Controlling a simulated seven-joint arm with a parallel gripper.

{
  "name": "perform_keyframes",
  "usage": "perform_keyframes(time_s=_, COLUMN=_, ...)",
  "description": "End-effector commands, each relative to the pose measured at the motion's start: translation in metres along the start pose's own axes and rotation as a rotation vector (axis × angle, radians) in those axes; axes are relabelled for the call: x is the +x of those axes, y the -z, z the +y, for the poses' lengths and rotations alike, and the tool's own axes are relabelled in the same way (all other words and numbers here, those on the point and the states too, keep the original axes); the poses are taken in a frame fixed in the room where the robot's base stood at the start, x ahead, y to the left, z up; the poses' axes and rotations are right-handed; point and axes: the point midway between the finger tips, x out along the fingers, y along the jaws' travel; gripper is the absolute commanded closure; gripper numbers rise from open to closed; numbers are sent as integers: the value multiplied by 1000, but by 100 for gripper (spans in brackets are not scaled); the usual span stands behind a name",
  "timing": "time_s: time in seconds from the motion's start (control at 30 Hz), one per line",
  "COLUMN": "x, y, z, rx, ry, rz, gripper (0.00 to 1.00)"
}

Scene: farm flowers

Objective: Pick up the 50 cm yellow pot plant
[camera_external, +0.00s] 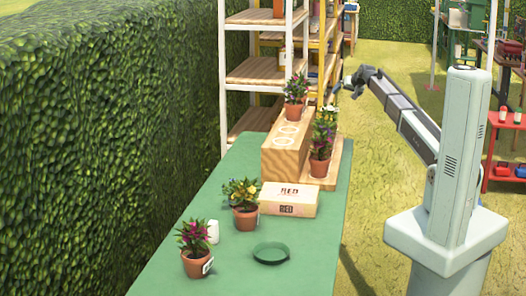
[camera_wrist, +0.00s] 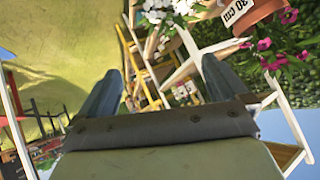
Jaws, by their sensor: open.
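A potted plant with yellow flowers (camera_external: 243,193) stands in a terracotta pot on the green table, left of the stacked boxes. Height labels on these pots are not readable, so I cannot tell which is 50 cm. My gripper (camera_external: 352,82) is in the air right of the plants at the table's far end, apart from them. In the wrist view my gripper (camera_wrist: 160,88) is open, with nothing between its fingers.
A magenta-flowered plant (camera_external: 195,236) stands at the front; a purple-flowered one (camera_external: 295,88) stands on a wooden box (camera_external: 284,150). The wrist view shows a pot labelled 30 cm (camera_wrist: 250,14) and white flowers (camera_wrist: 168,10). A green saucer (camera_external: 270,253) and shelves (camera_external: 262,70) are also around.

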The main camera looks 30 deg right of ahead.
Motion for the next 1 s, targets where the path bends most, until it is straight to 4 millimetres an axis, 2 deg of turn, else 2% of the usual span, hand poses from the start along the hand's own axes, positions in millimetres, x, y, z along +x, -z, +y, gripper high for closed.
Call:
perform_keyframes(time_s=0.03, x=-2, y=-14, z=-30, rx=-38, ry=20, rz=-23, gripper=0)
perform_keyframes(time_s=0.1, x=-4, y=-32, z=-64, rx=-90, ry=41, rz=-54, gripper=0)
perform_keyframes(time_s=0.4, x=-24, y=-114, z=-192, rx=-302, ry=129, rz=-179, gripper=0)
perform_keyframes(time_s=0.7, x=-64, y=-208, z=-303, rx=-527, ry=218, rz=-295, gripper=0)
perform_keyframes(time_s=1.0, x=-122, y=-307, z=-391, rx=-762, ry=308, rz=-397, gripper=0)
